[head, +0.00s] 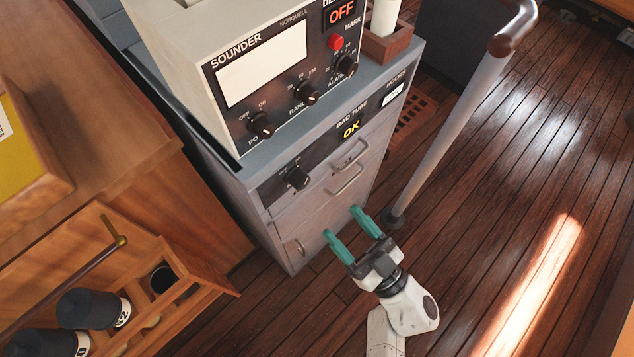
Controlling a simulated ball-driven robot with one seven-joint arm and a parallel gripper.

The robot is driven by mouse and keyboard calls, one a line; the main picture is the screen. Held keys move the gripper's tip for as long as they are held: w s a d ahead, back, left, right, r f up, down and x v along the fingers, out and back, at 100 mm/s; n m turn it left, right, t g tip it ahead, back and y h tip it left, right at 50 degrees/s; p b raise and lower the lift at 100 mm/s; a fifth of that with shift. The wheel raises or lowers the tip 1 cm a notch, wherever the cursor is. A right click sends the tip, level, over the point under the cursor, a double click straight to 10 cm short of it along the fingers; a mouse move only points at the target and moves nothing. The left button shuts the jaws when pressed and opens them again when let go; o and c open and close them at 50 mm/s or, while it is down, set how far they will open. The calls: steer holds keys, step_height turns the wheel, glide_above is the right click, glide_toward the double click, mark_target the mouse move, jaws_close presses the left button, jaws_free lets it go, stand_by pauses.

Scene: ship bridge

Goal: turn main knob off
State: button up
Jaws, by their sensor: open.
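A grey cabinet (230,166) stands at the upper middle. A black knob (297,178) sits on the dark strip on its front, left of a yellow "OK" display (351,129). The sounder box (262,75) on top has three more black knobs: the power knob (260,124) with off/on marks, the range knob (307,93) and the alarm knob (346,66). My gripper (341,221) has teal fingers, open and empty. It is below and right of the front knob, apart from it, before the lower drawers.
A pale post (440,140) with a brown rail rises right of the cabinet. A wooden rack (150,240) with dark bottles (92,308) is at lower left, below a wooden counter (85,110). The plank floor (520,140) at right is clear.

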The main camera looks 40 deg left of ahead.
mark_target(305, 186)
steer(key=shift+g, duration=0.6)
steer(key=x, duration=0.3)
steer(key=p+x, duration=0.1)
steer(key=x, duration=0.3)
steer(key=p+x, duration=0.1)
steer(key=x, duration=0.3)
steer(key=shift+s, duration=0.4)
steer(key=shift+r+n, duration=0.1)
steer(key=shift+n, duration=0.2)
steer(key=c, duration=1)
